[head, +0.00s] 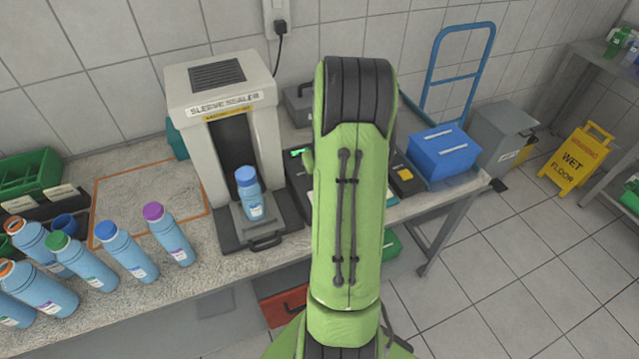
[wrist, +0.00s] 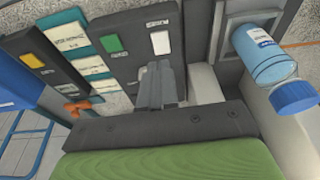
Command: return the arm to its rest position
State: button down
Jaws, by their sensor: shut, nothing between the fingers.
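My green arm (head: 348,200) stands raised over the bench in the head view, and it hides my gripper there. In the wrist view my gripper (wrist: 161,84) shows as two grey fingers shut together with nothing between them. The fingers are in front of dark panels with a green button (wrist: 112,42) and a white button (wrist: 161,42). A blue bottle with a blue cap (head: 249,195) stands upright in the sleeve sealer (head: 222,105). It also shows right of my gripper in the wrist view (wrist: 265,58), apart from the fingers.
Several blue bottles with coloured caps (head: 168,235) stand on the bench at left, near an orange-outlined area (head: 150,193). A blue box (head: 444,152), a blue hand cart (head: 460,75), a grey bin (head: 500,135) and a yellow wet-floor sign (head: 577,160) are at right. Open floor lies at lower right.

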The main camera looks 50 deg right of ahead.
jog(key=shift+s+a+r, duration=0.15)
jog(key=shift+s+r, duration=0.2)
jog(key=shift+r, duration=0.3)
jog(key=shift+s+a+r, duration=0.1)
jog(key=shift+s+r, duration=0.2)
jog(key=shift+r, duration=0.3)
